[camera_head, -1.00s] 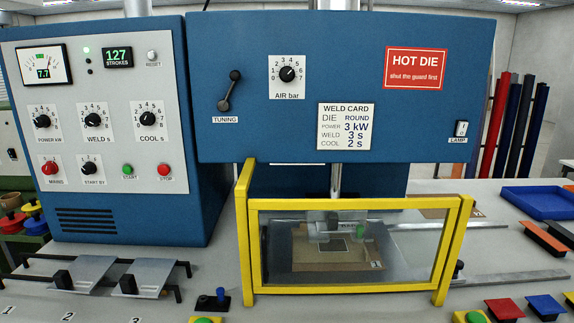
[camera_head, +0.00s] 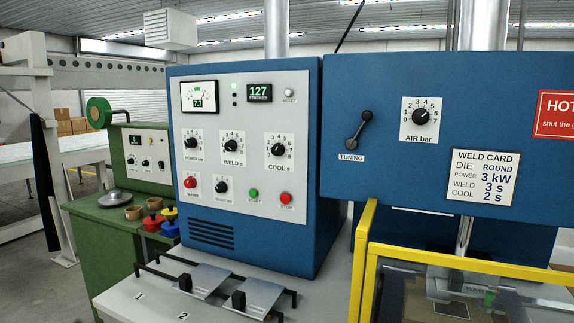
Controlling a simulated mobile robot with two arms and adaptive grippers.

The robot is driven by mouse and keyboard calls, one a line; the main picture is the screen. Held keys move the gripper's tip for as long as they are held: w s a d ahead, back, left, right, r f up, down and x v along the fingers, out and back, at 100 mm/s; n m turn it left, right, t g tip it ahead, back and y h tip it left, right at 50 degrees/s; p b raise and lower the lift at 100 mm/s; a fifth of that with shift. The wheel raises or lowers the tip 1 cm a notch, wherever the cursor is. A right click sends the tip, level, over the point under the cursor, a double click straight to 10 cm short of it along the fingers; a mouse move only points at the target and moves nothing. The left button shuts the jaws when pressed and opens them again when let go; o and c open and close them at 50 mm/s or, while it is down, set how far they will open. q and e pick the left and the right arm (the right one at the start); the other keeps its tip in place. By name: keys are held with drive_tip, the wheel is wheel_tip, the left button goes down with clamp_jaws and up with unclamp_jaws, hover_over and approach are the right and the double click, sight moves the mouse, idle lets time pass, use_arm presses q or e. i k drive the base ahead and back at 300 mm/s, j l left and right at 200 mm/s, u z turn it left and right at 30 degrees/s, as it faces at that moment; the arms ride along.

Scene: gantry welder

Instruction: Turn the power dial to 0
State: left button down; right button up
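The power dial (camera_head: 191,143) is a black knob with a numbered scale, labelled POWER kW, at the upper left of the light grey panel (camera_head: 262,185) on the blue cabinet. Its pointer is too small to read surely. The WELD s dial (camera_head: 233,146) and the COOL s dial (camera_head: 278,150) sit to its right. Below it is the red MAINS button (camera_head: 190,182), with the START BY knob (camera_head: 221,186) beside that. Neither of my grippers shows in the view.
The yellow guard frame (camera_head: 363,262) stands at the lower right. Metal plates (camera_head: 204,281) on black rails lie on the table before the cabinet. A green bench (camera_head: 100,230) with red, blue and yellow items is at the left. Open floor lies at far left.

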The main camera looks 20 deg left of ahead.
sight(191, 142)
drive_tip(key=u, duration=1.3)
drive_tip(key=i+j, duration=0.15)
drive_tip(key=j, duration=0.2)
drive_tip(key=i+j, duration=0.2)
drive_tip(key=j, duration=0.15)
drive_tip(key=i+j, duration=0.15)
drive_tip(key=j, duration=0.25)
drive_tip(key=i+j, duration=0.2)
drive_tip(key=j, duration=0.15)
